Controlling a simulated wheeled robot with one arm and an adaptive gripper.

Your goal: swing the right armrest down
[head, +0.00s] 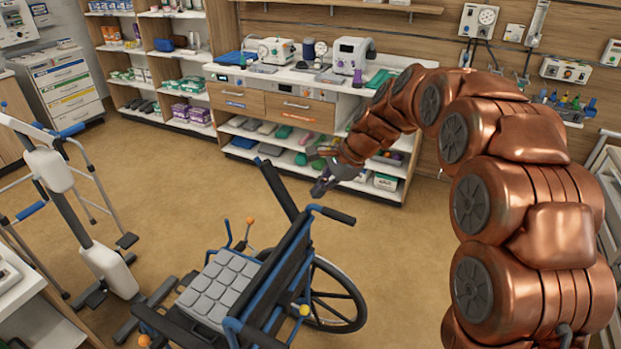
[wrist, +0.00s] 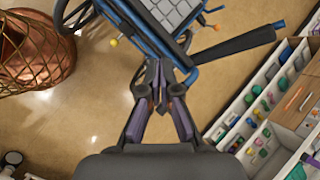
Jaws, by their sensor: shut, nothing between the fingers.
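The wheelchair (head: 212,283) has a grey padded seat and a blue frame. Its right armrest, a dark bar (head: 276,190), stands raised, slanting up from the top of the backrest (head: 285,262). In the wrist view the armrest (wrist: 238,45) runs out to the right of the fingers, and the seat (wrist: 168,14) is at the top. My gripper (head: 319,190) is just right of the armrest and above the push handle (head: 338,215). In the wrist view its fingers (wrist: 162,78) are together and empty, close to the blue frame. Whether they touch the frame cannot be told.
A storage counter (head: 305,85) with drawers and open shelves stands behind the wheelchair. A patient lift (head: 85,240) with a white-and-grey frame stands at left, and a large wheel (head: 335,297) is on the chair's near right. Floor between chair and counter (head: 190,180) is clear.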

